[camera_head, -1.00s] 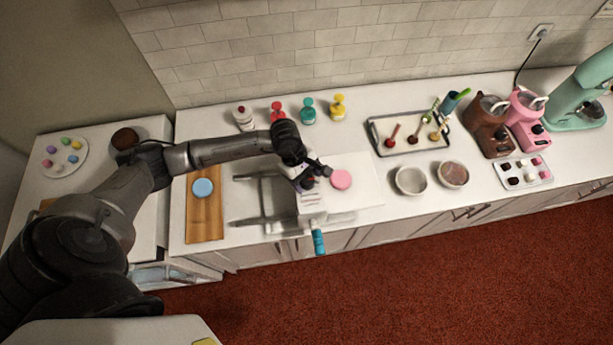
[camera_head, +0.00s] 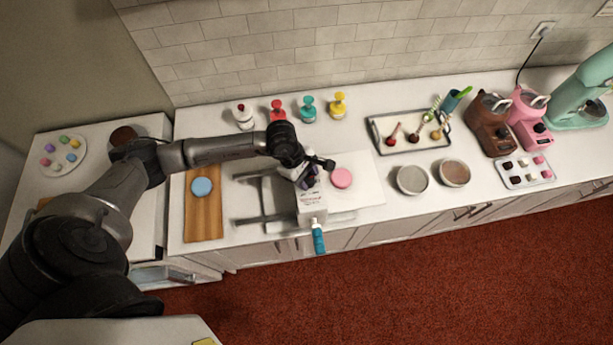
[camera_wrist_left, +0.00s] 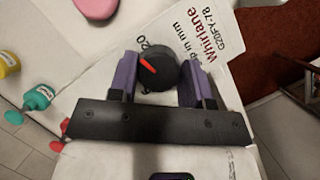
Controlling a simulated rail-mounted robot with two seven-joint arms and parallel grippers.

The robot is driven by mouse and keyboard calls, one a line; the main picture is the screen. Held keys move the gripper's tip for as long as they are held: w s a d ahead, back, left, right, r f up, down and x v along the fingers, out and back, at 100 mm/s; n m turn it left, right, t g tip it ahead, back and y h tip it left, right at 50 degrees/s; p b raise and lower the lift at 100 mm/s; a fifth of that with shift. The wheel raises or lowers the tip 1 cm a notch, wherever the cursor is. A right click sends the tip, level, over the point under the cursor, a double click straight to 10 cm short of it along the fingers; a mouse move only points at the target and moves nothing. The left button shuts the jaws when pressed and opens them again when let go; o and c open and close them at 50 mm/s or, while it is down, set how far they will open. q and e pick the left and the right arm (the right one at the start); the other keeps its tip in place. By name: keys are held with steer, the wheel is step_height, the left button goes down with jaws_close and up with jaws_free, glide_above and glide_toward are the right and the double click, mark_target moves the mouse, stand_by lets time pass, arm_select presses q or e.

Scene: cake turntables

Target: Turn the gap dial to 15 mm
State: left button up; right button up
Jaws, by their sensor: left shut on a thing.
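The gap dial (camera_wrist_left: 158,68) is a round black knob with a red pointer, on the white label face of the Whirlane machine (camera_wrist_left: 222,62). The pointer is aimed at the upper left of the wrist picture, near a printed 20; other scale numbers are hidden. My left gripper (camera_wrist_left: 160,80) has its purple fingers on either side of the dial and is shut on it. In the head view the gripper (camera_head: 308,181) is over the white machine (camera_head: 312,203), and the dial is mostly hidden. My right gripper is out of view.
A pink disc (camera_head: 341,178) lies just right of the gripper. A blue-handled tool (camera_head: 318,240) sticks out at the counter's front edge. A wooden board (camera_head: 204,222) is to the left. Several pump bottles (camera_head: 308,112) stand behind; two bowls (camera_head: 411,181) are farther right.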

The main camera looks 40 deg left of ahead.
arm_select(q)
steer(key=n+t+b, duration=0.1)
steer(key=n, duration=0.3)
steer(key=shift+y, duration=0.4)
steer(key=shift+n+t, duration=0.5)
steer(key=shift+n, duration=0.4)
steer(key=shift+y, duration=0.3)
steer(key=shift+n+b, duration=0.3)
steer(key=o, duration=0.9)
steer(key=b+v, duration=0.2)
steer(key=v, duration=1.2)
steer(key=shift+d, duration=0.15)
